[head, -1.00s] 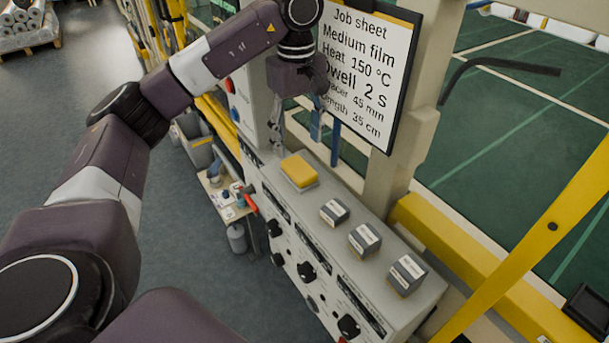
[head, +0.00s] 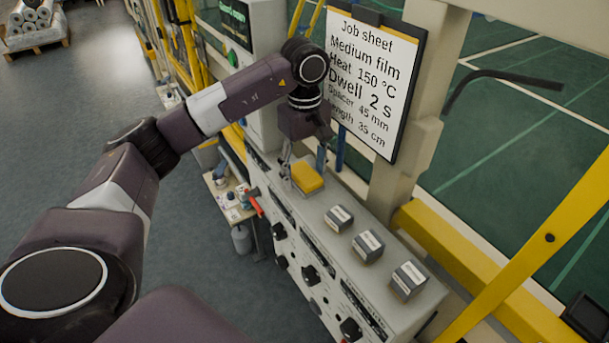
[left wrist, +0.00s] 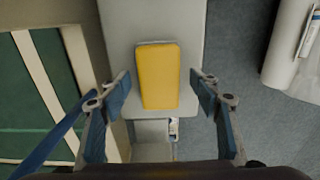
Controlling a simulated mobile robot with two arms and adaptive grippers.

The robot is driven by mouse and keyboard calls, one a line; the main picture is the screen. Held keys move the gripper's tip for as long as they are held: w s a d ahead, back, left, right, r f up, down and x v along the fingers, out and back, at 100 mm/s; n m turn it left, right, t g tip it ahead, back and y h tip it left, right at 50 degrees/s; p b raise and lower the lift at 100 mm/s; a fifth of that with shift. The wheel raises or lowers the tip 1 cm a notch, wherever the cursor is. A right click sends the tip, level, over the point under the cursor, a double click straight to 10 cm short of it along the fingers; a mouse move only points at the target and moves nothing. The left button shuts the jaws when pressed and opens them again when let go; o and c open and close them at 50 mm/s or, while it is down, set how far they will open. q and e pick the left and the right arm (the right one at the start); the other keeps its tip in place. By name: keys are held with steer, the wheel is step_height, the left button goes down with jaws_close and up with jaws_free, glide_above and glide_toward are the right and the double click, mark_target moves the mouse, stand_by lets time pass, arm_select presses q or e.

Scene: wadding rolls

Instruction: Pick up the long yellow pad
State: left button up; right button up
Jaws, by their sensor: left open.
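The long yellow pad (head: 307,177) lies on the far end of the grey control box top. In the left wrist view the yellow pad (left wrist: 158,77) shows whole, lengthwise between the fingers. My left gripper (head: 304,165) is open just above the pad, one finger to each side of it. In the left wrist view both blue-padded fingertips of the left gripper (left wrist: 160,92) stand apart from the pad, with a gap on each side. My right gripper is not in view.
Three grey labelled blocks (head: 369,245) stand in a row on the control box top (head: 345,288). Knobs (head: 310,274) line its front face. A job sheet board (head: 373,80) hangs on a post close to my left wrist. A small side table (head: 226,205) holds tools.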

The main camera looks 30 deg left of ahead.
mark_target(305, 172)
arm_select(q)
steer(key=c, duration=1.4)
steer(key=shift+o, duration=0.2)
steer(key=shift+w+r, duration=0.1)
steer(key=shift+r, duration=0.05)
steer(key=shift+r, duration=0.2)
step_height(305, 172, up, 4)
steer(key=shift+b, duration=0.6)
step_height(305, 172, up, 15)
steer(key=p, duration=0.2)
steer(key=shift+r, duration=0.2)
steer(key=shift+f, duration=0.1)
